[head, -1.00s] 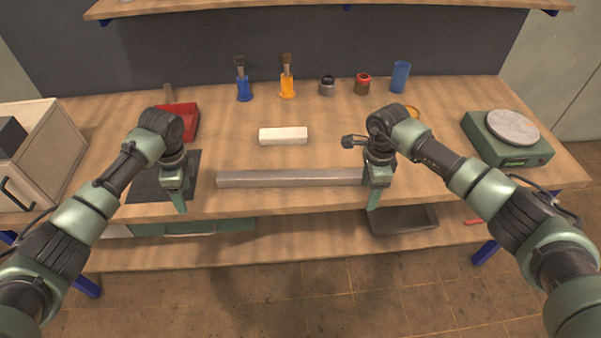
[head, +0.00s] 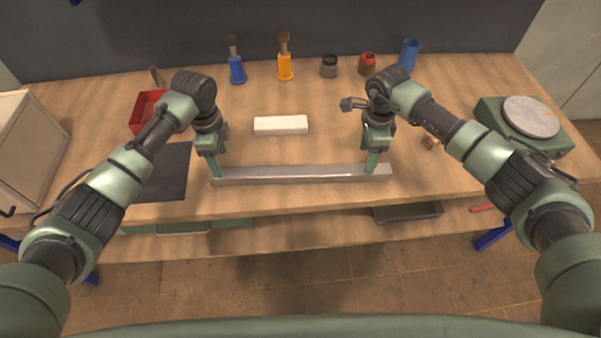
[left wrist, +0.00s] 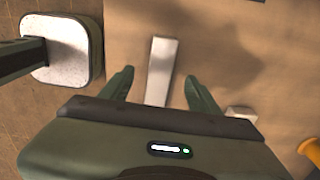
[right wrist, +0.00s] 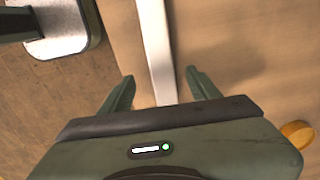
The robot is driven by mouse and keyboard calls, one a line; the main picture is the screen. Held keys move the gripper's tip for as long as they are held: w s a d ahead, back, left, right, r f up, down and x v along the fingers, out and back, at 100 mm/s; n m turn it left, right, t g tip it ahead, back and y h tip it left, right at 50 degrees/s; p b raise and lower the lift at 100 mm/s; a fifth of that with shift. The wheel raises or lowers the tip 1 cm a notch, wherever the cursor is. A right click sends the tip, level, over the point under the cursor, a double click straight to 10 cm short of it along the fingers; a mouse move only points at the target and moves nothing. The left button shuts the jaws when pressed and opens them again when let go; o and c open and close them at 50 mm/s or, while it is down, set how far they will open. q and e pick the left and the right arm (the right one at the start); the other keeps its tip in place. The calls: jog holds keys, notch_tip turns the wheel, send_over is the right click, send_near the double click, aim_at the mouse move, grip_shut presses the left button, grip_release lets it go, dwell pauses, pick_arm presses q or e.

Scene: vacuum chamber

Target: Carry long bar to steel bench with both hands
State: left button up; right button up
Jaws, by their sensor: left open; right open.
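The long bar (head: 300,174) is a grey metal bar lying flat along the front of the wooden workbench. My left gripper (head: 215,168) is open at the bar's left end. In the left wrist view the bar (left wrist: 161,65) runs between the spread fingers (left wrist: 160,85). My right gripper (head: 374,165) is open near the bar's right end. In the right wrist view the bar (right wrist: 154,45) passes between its spread fingers (right wrist: 160,85). I cannot tell whether any fingertip touches the bar. No steel bench shows.
A white block (head: 281,125) lies just behind the bar. A dark mat (head: 163,175) and red bin (head: 143,112) are at the left, a green scale (head: 555,143) at the right. Blue and orange bottles (head: 285,66) and small jars stand at the back. A lower shelf runs beneath.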

aim_at(225, 172)
pick_arm(q)
notch_tip(225, 172, down, 8)
jog(key=shift+w+r, duration=0.1)
jog(key=shift+w, duration=0.05)
pick_arm(e)
notch_tip(225, 172, down, 8)
jog(key=shift+w+r, duration=0.15)
pick_arm(q)
grip_shut()
pick_arm(e)
grip_shut()
pick_arm(q)
jog(key=shift+r, duration=0.1)
pick_arm(e)
jog(key=shift+r, duration=0.1)
dwell(0.7)
